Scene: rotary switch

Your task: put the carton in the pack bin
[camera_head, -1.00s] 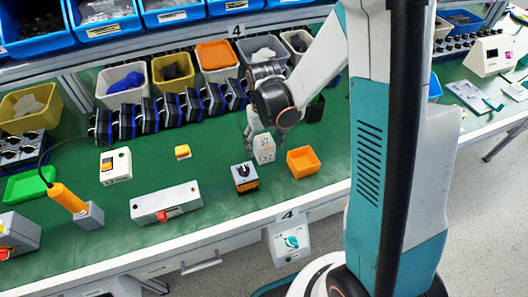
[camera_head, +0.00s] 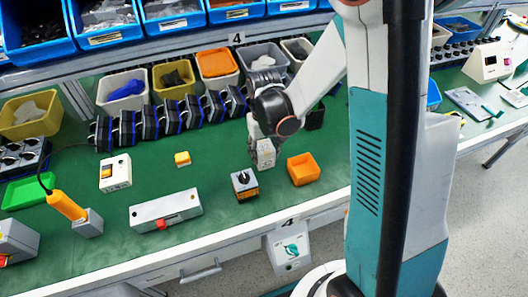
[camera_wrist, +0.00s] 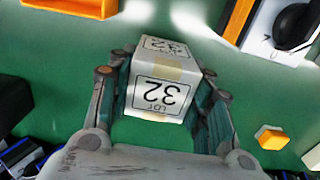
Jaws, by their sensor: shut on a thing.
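The carton (camera_head: 264,154) is a small white box with a tan tape strip, and its label reads LOT 32 in the wrist view (camera_wrist: 160,92). My gripper (camera_head: 260,139) is shut on it, with one finger along each side, as the wrist view (camera_wrist: 162,72) shows. I cannot tell whether the carton's base touches the bench. A small open orange bin (camera_head: 303,169) stands just right of the carton; its edge shows at the top left of the wrist view (camera_wrist: 72,7). No readable label marks it as the pack bin.
A box with a black knob (camera_head: 244,184) stands close in front of the carton. A yellow block (camera_head: 182,158) and a grey box with a red switch (camera_head: 166,210) are left. Black-and-blue units (camera_head: 168,115) line the back before several bins. Green bench (camera_head: 215,160) is clear left of my gripper.

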